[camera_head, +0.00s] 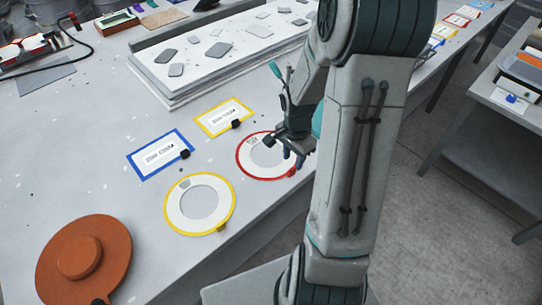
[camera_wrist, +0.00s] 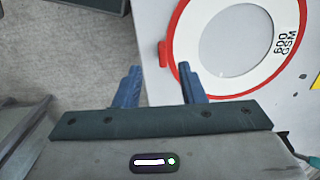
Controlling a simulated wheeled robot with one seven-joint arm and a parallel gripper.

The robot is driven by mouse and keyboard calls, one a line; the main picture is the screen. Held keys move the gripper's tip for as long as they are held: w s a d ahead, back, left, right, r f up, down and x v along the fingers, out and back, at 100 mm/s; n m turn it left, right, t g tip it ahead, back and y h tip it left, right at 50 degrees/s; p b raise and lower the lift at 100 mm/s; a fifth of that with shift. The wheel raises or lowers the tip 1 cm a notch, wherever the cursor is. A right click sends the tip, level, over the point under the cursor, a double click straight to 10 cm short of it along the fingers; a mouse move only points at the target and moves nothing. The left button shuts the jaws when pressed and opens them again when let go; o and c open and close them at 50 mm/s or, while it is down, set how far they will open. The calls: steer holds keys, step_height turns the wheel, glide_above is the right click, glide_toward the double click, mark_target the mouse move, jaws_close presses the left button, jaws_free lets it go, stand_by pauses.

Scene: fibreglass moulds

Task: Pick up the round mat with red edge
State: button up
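The round mat with red edge (camera_head: 245,150) lies flat on the white table, partly hidden by my gripper and arm. It is white with a grey centre, and a red tab sticks out at its edge. In the wrist view the mat (camera_wrist: 296,62) is at the upper right, with its tab just beyond the right fingertip. My gripper (camera_head: 294,158) is over the right side of the mat in the head view. In the wrist view my gripper (camera_wrist: 160,72) has its two blue fingers apart with nothing between them. I cannot tell whether a finger touches the mat.
A round mat with yellow edge (camera_head: 170,207) lies in front. Blue-edged (camera_head: 138,165) and yellow-edged (camera_head: 214,128) cards lie behind it. An orange round mould (camera_head: 116,257) is at lower left. A raised white slab (camera_head: 190,88) with grey pieces is at the back. The table's front edge is close.

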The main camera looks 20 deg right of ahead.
mark_target(292, 168)
steer(key=shift+w+d+f+p, duration=0.1)
steer(key=shift+w+f+p, duration=0.1)
steer(key=shift+f, duration=1.15)
steer(key=shift+w+d+f+p, duration=0.1)
steer(key=shift+f+p, duration=0.1)
steer(key=shift+f, duration=1.1)
steer(key=shift+s, duration=0.1)
steer(key=shift+c, duration=0.3)
jaws_close()
